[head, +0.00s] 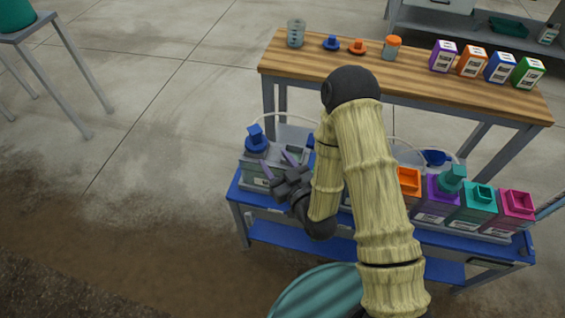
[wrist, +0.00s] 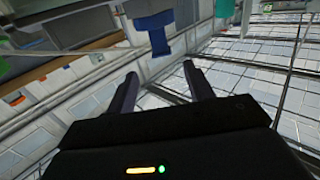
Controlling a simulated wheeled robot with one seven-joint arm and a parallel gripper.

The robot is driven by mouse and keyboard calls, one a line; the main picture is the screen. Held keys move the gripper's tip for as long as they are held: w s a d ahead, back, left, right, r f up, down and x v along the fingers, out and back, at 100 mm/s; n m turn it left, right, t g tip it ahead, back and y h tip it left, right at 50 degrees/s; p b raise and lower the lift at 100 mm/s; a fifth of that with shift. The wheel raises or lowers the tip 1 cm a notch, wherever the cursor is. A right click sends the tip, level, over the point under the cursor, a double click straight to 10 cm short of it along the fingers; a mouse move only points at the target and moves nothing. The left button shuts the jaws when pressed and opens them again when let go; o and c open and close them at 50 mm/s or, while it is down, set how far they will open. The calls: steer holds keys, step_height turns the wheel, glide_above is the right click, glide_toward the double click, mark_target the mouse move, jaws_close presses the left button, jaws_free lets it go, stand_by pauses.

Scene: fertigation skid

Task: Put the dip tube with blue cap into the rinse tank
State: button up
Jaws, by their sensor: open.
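A blue cap with an upright blue grip (head: 256,140) stands on a pale container at the left end of the blue bench; it looks like the dip tube's cap, and any tube below it is hidden. My gripper (head: 279,164) is open and empty, just right of and in front of this cap, apart from it. In the wrist view a blue T-shaped part (wrist: 153,32) shows beyond my open fingers (wrist: 160,73), not between them. I cannot tell for sure which vessel is the rinse tank; my arm hides the middle of the bench.
On the blue bench (head: 262,232) stand an orange-topped container (head: 408,181), a purple one (head: 437,197), a teal one (head: 478,207) and a pink one (head: 514,210). Behind, a wooden bench (head: 300,62) holds jars, caps and coloured boxes.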

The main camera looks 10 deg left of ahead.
steer(key=shift+p+v, duration=0.8)
steer(key=shift+v, duration=0.75)
